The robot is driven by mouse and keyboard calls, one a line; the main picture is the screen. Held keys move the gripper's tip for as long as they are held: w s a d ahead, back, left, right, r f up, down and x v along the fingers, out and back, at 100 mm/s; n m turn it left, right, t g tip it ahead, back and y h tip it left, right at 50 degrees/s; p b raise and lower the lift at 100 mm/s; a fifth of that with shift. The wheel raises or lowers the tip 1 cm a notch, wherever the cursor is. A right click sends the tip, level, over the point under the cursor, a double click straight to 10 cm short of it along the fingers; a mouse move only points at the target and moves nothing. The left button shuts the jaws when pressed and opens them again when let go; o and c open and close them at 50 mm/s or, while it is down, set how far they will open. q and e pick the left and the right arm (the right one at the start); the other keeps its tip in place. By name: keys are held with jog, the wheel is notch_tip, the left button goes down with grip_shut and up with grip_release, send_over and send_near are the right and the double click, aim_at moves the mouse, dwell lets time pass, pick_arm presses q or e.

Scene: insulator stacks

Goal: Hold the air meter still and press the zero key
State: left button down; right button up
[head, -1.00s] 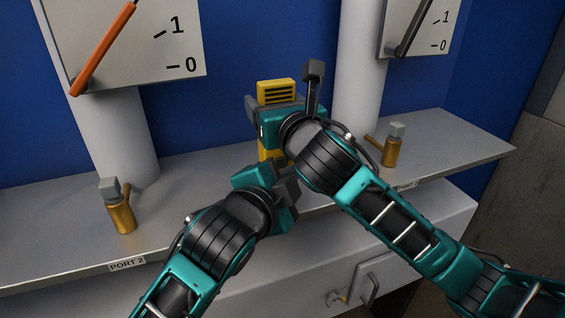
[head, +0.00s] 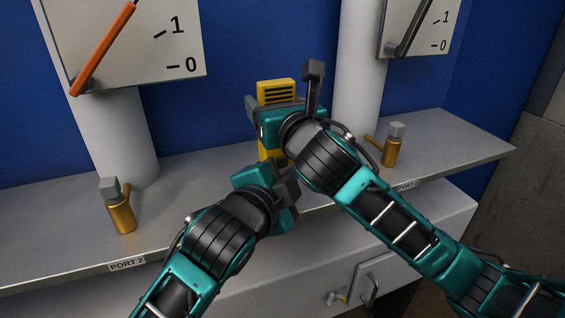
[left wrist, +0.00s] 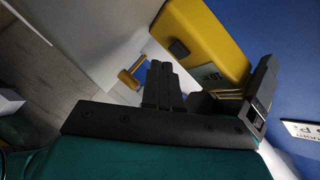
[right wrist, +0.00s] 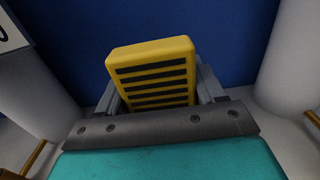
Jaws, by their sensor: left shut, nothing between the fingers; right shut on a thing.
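The yellow air meter (head: 276,88) is upright above the shelf in the head view, with dark slots on its top end. My right gripper (head: 277,103) is shut on it, one finger on each side, as the right wrist view shows around the meter (right wrist: 152,62). My left gripper (head: 288,178) is just below and in front of the meter, shut and empty. In the left wrist view its closed fingers (left wrist: 163,84) are close to the meter's face (left wrist: 208,38), which shows a dark key and a small display. I cannot tell whether they touch it.
Brass valves stand on the grey shelf (head: 60,232), one at left (head: 122,217) and one at right (head: 391,150). Pale columns (head: 118,135) rise behind, with gauge boards (head: 135,50) above. A cabinet latch (head: 367,287) is below the shelf.

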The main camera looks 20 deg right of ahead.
pick_arm(q)
jog(key=shift+w, duration=0.1)
jog(key=shift+w, duration=0.3)
jog(key=shift+w+a, duration=0.1)
jog(key=shift+w, duration=0.2)
dwell(0.5)
jog(key=shift+w+a, duration=0.1)
jog(key=shift+w, duration=0.25)
pick_arm(e)
jog(key=shift+s, duration=0.15)
jog(key=shift+f, duration=0.1)
pick_arm(q)
jog(key=shift+s+f, duration=0.15)
jog(key=shift+s, duration=0.55)
pick_arm(e)
jog(key=shift+f, duration=0.1)
pick_arm(q)
jog(key=shift+s, duration=0.2)
